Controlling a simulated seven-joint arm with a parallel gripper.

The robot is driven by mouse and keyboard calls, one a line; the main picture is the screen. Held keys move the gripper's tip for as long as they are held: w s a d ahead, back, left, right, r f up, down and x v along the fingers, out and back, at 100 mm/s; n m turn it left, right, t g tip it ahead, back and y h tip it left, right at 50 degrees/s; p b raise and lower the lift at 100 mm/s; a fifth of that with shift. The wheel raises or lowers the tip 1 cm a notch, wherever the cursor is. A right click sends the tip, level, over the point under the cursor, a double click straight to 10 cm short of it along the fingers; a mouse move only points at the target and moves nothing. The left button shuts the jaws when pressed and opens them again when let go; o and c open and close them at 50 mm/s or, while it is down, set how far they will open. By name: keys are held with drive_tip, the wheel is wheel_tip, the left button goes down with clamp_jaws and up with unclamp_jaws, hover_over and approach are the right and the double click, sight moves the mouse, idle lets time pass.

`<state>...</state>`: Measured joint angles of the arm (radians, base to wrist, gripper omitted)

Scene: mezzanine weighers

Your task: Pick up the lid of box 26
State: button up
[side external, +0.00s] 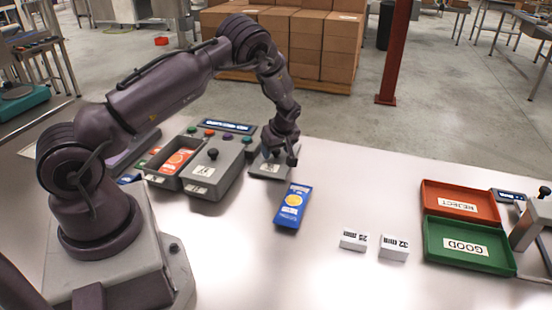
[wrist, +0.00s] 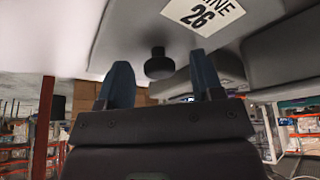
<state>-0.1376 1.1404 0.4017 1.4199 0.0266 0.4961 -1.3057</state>
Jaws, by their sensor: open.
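The grey lid (side external: 256,172) with a white label lies under my gripper in the side view. In the wrist view the lid (wrist: 120,40) carries a label (wrist: 203,14) reading "LINE 26" and a round black knob (wrist: 158,62). My gripper (side external: 285,160) is open, pointing down at the lid. In the wrist view my gripper (wrist: 163,75) has one finger on each side of the knob, with gaps visible. The lid appears low, close to the table; I cannot tell what lies beneath it.
A closed grey box (side external: 208,181) with a knob and an open box (side external: 158,180) holding an orange packet stand left. A blue packet (side external: 292,205) lies in front. Small white blocks (side external: 354,240), a red tray (side external: 432,190) and a green tray (side external: 434,250) are right.

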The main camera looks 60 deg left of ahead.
drive_tip(key=c, duration=1)
drive_tip(key=shift+r, duration=0.15)
